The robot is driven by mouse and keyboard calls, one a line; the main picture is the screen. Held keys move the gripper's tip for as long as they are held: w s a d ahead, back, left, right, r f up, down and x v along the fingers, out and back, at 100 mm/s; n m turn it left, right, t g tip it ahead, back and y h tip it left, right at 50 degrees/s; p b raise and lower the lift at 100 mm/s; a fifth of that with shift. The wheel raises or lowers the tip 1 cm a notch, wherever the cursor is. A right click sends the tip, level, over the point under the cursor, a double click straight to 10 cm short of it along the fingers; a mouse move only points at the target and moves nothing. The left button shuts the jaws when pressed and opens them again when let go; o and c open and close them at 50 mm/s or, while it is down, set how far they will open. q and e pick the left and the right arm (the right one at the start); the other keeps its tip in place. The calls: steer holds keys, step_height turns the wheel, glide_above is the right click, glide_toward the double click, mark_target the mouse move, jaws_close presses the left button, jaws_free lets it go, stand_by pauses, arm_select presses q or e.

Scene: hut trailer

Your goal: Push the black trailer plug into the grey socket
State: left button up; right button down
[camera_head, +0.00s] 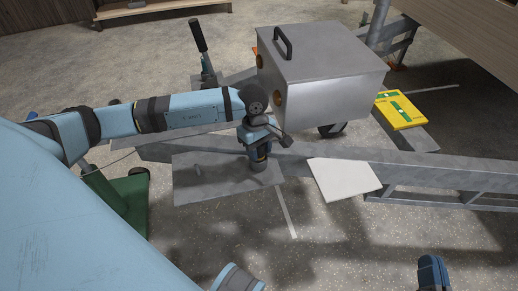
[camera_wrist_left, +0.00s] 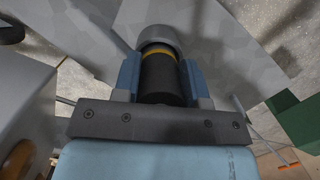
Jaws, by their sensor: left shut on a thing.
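My left gripper (camera_head: 259,148) points down over the grey metal plate (camera_head: 205,185). In the left wrist view its blue fingers (camera_wrist_left: 160,80) are shut on the black plug (camera_wrist_left: 158,78), one on each side. The plug carries a yellow band at its far end. The grey socket (camera_wrist_left: 157,36) lies straight beyond that band, in line with the plug. The band meets the socket's rim; I cannot tell how deep the plug sits. In the head view the gripper mostly hides plug and socket. Part of my right gripper (camera_head: 432,272) shows at the bottom edge; its jaw opening is unclear.
A grey metal box (camera_head: 322,65) with a black handle stands just behind the gripper. A grey frame beam (camera_head: 420,172) runs right. A white board (camera_head: 343,180) lies beside the plate. The floor in front is clear.

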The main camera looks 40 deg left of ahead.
arm_select(q)
steer(key=shift+f, duration=0.15)
steer(key=o, duration=1)
steer(key=shift+c, duration=0.2)
